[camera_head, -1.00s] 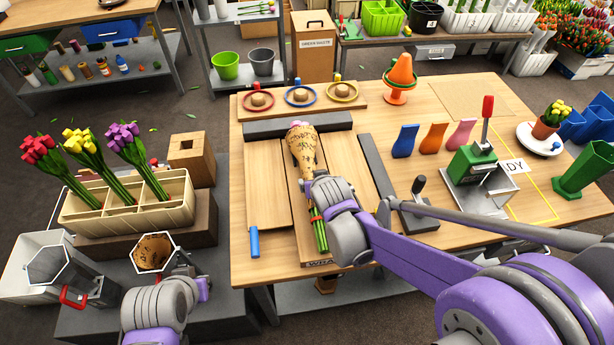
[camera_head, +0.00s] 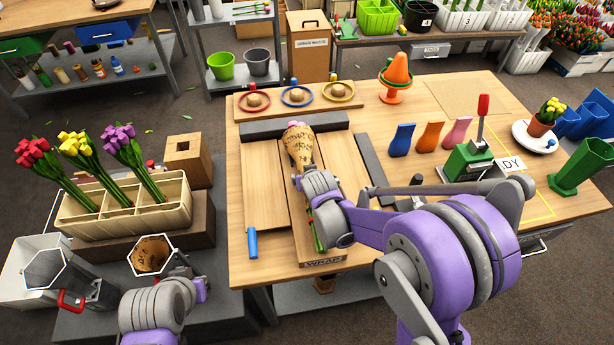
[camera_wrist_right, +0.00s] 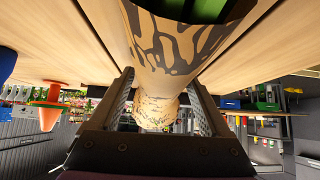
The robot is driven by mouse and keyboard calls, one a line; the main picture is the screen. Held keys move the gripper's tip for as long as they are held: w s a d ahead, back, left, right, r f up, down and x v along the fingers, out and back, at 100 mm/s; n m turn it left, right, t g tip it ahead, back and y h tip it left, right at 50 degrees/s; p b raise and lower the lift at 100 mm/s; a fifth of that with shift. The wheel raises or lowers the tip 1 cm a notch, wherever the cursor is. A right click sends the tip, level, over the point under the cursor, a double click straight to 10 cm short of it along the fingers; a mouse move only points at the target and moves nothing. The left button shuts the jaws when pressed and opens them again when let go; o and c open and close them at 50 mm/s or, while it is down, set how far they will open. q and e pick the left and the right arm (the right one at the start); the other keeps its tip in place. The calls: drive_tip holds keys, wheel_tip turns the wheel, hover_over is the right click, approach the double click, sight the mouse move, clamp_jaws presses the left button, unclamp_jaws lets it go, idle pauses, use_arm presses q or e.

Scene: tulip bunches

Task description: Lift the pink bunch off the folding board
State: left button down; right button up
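The pink bunch (camera_head: 302,150) lies in brown patterned paper on the wooden folding board (camera_head: 266,190). A little pink shows at its far end and green stems at its near end. My right gripper (camera_head: 308,178) is over the bunch's middle, and its wrist hides part of the paper and stems. In the right wrist view, the paper wrap (camera_wrist_right: 158,108) passes between the two fingers of the right gripper (camera_wrist_right: 160,98), which look spread with narrow gaps beside the paper. My left gripper (camera_head: 184,268) is at the lower left, beside a paper-lined hexagonal holder (camera_head: 152,254); its fingers are unclear.
A dark bar (camera_head: 295,124) crosses the board's far end. A blue-handled tool (camera_head: 252,243) lies at its left. Colored vases (camera_head: 430,137) and a green press (camera_head: 468,160) stand to the right. A flower crate (camera_head: 125,215) stands left.

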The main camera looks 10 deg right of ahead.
clamp_jaws()
idle(0.3)
wheel_tip(320, 180, up, 10)
drive_tip(key=shift+r+p, duration=0.1)
drive_tip(key=shift+p, duration=0.4)
